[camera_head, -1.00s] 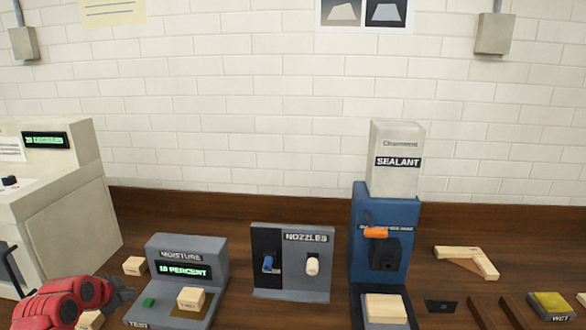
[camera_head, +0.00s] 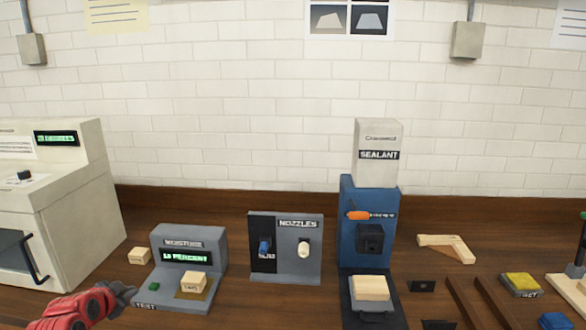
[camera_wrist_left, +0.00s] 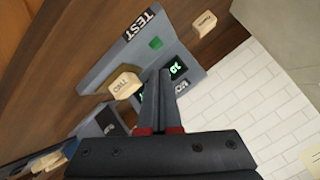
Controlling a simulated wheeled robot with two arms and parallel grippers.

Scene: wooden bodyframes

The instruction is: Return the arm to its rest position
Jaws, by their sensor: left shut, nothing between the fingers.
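My left arm is red and comes in at the bottom left of the head view. Its dark left gripper (camera_head: 124,294) is just left of the moisture tester (camera_head: 215,240), near its green button (camera_head: 154,286). In the left wrist view the gripper (camera_wrist_left: 165,75) has its two fingers together with nothing between them, in front of the tester's screen. A wooden block (camera_head: 193,282) rests on the tester's pad and also shows in the wrist view (camera_wrist_left: 124,85). My right gripper does not show.
Another wooden block (camera_head: 139,256) lies left of the tester. A cream oven-like machine (camera_head: 75,225) stands at the left. The nozzle holder (camera_head: 286,270) and blue sealant dispenser (camera_head: 352,225) stand to the right, with a wooden corner piece (camera_head: 446,246) beyond. Bare table lies between the stations.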

